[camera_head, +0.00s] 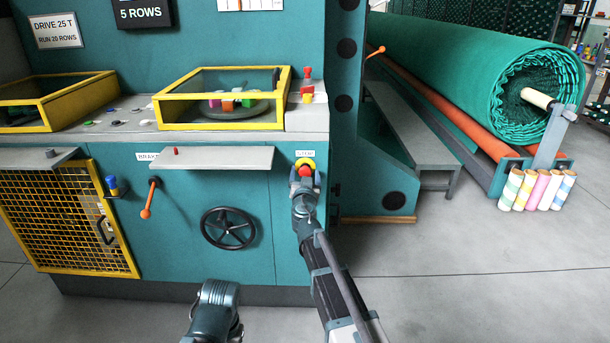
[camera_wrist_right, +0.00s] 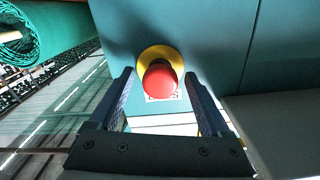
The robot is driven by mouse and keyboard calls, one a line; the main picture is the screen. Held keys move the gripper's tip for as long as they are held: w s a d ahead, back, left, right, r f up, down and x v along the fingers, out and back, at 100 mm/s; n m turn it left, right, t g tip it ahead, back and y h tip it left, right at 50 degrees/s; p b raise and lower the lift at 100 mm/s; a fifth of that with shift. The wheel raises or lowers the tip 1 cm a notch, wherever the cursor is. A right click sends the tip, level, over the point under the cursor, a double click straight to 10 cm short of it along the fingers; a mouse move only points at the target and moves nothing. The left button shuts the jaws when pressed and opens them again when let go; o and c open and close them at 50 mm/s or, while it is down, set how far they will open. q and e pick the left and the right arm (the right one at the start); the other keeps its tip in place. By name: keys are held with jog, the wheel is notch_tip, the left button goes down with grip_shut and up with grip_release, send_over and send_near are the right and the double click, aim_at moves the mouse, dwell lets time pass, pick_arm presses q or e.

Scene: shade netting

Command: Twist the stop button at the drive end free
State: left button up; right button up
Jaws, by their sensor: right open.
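The stop button (camera_head: 305,170) is a red mushroom head on a yellow ring, below a small white label on the teal machine front. In the right wrist view the red head (camera_wrist_right: 160,78) sits between my two fingers. My right gripper (camera_head: 305,184) is open, with a finger on each side of the button and clear gaps to both. It also shows in the wrist view (camera_wrist_right: 159,80). The gripper partly covers the button in the head view.
A grey shelf (camera_head: 218,158) juts out left of the button, above a black handwheel (camera_head: 228,229). An orange lever (camera_head: 149,200) and a yellow mesh guard (camera_head: 65,220) are farther left. A grey bench (camera_head: 410,125) and green net roll (camera_head: 470,65) stand right. The floor at lower right is clear.

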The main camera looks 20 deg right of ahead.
aim_at(305, 174)
jog(key=shift+v, duration=2.4)
jog(key=o, duration=0.3)
jog(key=shift+s, duration=0.1)
